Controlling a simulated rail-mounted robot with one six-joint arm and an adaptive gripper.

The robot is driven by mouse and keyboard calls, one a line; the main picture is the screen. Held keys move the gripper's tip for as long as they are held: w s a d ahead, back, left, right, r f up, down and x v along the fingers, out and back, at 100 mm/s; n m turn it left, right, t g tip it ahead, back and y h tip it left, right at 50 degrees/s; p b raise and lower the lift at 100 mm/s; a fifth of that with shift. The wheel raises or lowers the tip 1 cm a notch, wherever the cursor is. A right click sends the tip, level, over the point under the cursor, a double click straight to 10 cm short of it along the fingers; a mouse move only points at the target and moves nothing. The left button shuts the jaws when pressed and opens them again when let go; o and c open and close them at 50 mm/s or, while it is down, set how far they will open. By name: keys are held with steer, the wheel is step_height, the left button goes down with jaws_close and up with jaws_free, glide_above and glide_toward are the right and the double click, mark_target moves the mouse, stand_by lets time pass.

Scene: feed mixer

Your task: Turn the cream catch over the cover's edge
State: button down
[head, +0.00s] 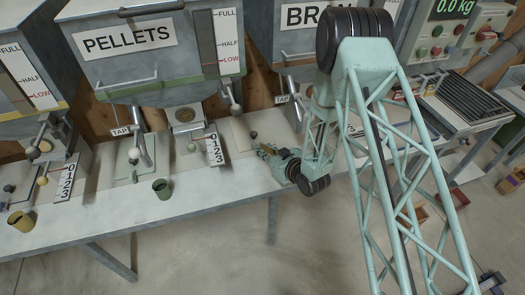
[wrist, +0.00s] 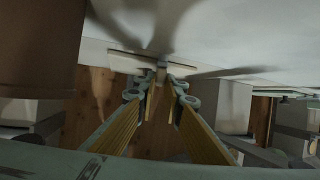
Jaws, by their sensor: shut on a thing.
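My gripper (head: 265,151) is low over the bench at the bottom end of my arm, just right of a pale flat plate (head: 237,133). In the wrist view its two yellow-padded fingers (wrist: 161,92) converge on a small pale piece (wrist: 161,72), which looks like the cream catch, though shadow dulls its colour. The piece stands against a pale flat panel (wrist: 122,62), which may be the cover. The fingers hide part of the piece, and I cannot tell whether it lies over the cover's edge. In the head view the catch is too small to make out.
The pellets hopper (head: 150,55) hangs above the bench (head: 190,200). A dark ball knob (head: 253,135) is close to my gripper on its left. A 0-1-2-3 scale (head: 215,149) and a green cup (head: 161,187) are farther left. The bench's front edge is clear near my gripper.

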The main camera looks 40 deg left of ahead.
steer(key=shift+s+a+m+t+h+b, duration=0.15)
steer(key=shift+m+t+h+b, duration=0.1)
steer(key=shift+m+t+b, duration=0.35)
steer(key=shift+s+m+t+h+b, duration=0.1)
steer(key=shift+m+t+h+b, duration=0.15)
steer(key=shift+m+t+b, duration=0.3)
steer(key=shift+m+t+h, duration=0.3)
steer(key=shift+m+t, duration=0.15)
steer(key=shift+t, duration=0.1)
steer(key=c, duration=2.7)
jaws_free()
steer(key=shift+s, duration=0.1)
steer(key=shift+v, duration=5.95)
